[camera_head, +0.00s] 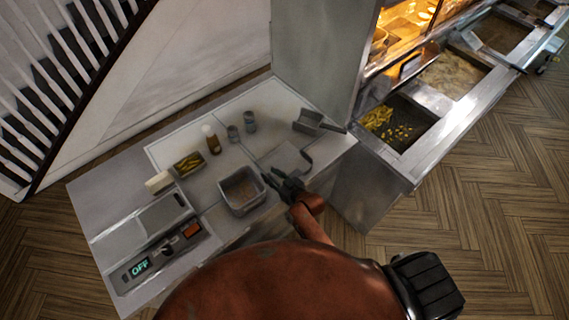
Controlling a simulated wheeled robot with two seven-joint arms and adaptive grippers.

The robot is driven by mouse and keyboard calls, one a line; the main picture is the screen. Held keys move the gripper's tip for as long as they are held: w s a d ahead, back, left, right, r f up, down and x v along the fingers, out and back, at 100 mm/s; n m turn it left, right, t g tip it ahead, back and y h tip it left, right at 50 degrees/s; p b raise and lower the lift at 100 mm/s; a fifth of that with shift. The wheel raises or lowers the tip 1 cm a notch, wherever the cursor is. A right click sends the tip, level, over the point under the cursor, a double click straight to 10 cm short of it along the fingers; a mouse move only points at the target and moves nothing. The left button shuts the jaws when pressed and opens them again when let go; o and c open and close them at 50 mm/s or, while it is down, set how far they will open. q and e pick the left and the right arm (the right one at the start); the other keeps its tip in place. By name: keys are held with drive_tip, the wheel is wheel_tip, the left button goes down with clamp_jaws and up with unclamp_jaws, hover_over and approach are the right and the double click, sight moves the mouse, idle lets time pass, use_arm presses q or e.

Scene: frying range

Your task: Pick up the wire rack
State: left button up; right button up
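I cannot make out a clear wire rack. The nearest candidate is a grey open rectangular basket or bin (224,203) at the front of the steel counter, with a brownish inside; whether it is wire is too small to tell. My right gripper (271,177), dark with a red-brown arm behind it, is at the right rim of this bin. The fingers look spread, with one near or over the rim; contact cannot be told. My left gripper is not in view.
A flat grey piece with a handle (284,158) lies just behind the gripper. A small grey scoop (307,122), two small cups (233,133), a bottle (212,140) and a tray of food (188,165) stand farther back. A device reading OFF (140,267) is left. The fryer station (420,150) is right.

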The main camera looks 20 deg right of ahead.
drive_tip(key=shift+w+a+f, duration=0.1)
drive_tip(key=shift+w+f, duration=0.1)
drive_tip(key=shift+w, duration=0.05)
drive_tip(key=shift+s, duration=0.1)
drive_tip(key=shift+c, duration=0.5)
clamp_jaws()
drive_tip(key=shift+r, duration=0.1)
